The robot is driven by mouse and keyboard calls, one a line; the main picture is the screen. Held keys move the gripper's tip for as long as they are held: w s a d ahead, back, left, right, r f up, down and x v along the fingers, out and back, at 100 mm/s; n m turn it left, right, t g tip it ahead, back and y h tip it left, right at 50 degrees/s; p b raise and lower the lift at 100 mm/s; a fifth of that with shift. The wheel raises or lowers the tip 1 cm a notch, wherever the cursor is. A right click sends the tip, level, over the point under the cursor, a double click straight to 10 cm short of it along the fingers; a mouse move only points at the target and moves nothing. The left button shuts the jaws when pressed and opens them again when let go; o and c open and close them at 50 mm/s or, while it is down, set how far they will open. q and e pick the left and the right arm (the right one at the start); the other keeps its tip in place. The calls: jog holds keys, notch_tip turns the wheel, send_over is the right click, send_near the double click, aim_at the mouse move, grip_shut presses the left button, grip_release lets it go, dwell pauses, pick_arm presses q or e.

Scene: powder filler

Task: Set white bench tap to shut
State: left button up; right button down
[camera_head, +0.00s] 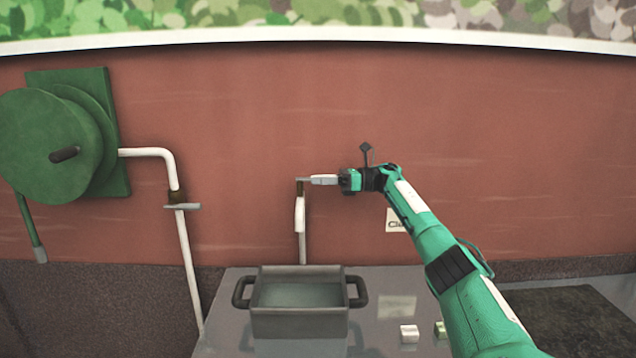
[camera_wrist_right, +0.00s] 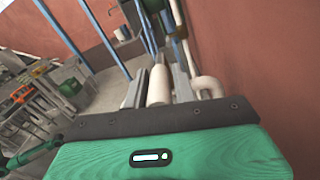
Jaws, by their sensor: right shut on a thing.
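The white bench tap (camera_head: 300,230) rises as a thin white pipe behind the bench, with a brownish valve part and a small grey handle at its top. My right gripper (camera_head: 312,180) reaches in from the right at the height of that handle and is shut on it. In the right wrist view, the two grey fingers of my right gripper (camera_wrist_right: 157,75) stand on either side of a pale rounded piece; I cannot tell which part of the tap it is. The handle is mostly hidden by the fingers. My left gripper is in neither view.
A dark two-handled basin (camera_head: 300,322) stands on the grey bench (camera_head: 225,325) below the tap. A small white block (camera_head: 409,333) and a greenish block (camera_head: 440,330) lie to its right. A green hose reel (camera_head: 50,145) with a second white pipe (camera_head: 188,265) is at left.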

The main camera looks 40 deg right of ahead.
jog(key=shift+r, duration=0.1)
jog(key=c, duration=1.1)
grip_release()
jog(key=shift+w, duration=0.1)
jog(key=shift+s+d, duration=0.25)
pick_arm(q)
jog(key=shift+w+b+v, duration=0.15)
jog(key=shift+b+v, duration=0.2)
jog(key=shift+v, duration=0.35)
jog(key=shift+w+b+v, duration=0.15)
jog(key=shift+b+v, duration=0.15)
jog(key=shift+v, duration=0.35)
pick_arm(e)
jog(key=shift+v, duration=6.6)
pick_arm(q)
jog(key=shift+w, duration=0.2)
